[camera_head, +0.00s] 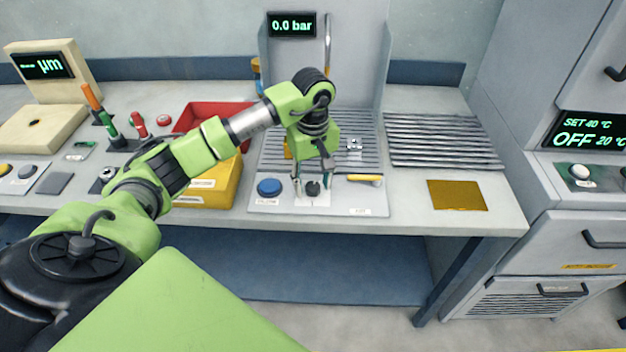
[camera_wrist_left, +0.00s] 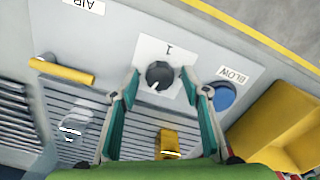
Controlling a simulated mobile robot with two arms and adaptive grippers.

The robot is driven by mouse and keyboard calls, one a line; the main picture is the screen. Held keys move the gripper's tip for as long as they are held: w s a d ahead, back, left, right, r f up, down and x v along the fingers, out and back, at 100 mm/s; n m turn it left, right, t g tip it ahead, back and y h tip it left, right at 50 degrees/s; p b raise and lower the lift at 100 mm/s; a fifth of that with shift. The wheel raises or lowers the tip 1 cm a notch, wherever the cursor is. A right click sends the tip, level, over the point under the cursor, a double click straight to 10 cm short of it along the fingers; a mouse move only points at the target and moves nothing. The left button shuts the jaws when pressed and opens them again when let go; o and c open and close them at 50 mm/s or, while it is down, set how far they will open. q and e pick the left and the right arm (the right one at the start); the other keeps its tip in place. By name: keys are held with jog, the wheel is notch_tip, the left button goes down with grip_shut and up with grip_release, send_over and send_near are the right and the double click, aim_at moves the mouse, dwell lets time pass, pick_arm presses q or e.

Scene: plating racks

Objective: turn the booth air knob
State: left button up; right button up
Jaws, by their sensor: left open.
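A dark round knob (camera_head: 313,188) sits on a white plate at the front of the grey booth panel. In the left wrist view the knob (camera_wrist_left: 159,75) shows a light notch at its edge, and its plate (camera_wrist_left: 167,49) carries a "1". My left gripper (camera_head: 312,181) is above the knob, pointing down. In the left wrist view its open fingers (camera_wrist_left: 161,82) appear on either side of the knob, with gaps at both sides. I cannot tell the remaining height. The booth display (camera_head: 292,25) reads 0.0 bar. My right gripper is not in view.
A blue button (camera_head: 269,187) labelled "BLOW" is left of the knob. A yellow handle (camera_head: 358,178) lies to its right, near an "AIR" label (camera_wrist_left: 84,4). A yellow bin (camera_head: 218,186) stands further left. A slatted surface (camera_head: 270,151) lies behind.

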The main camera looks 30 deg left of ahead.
pick_arm(q)
jog(key=c, duration=1.1)
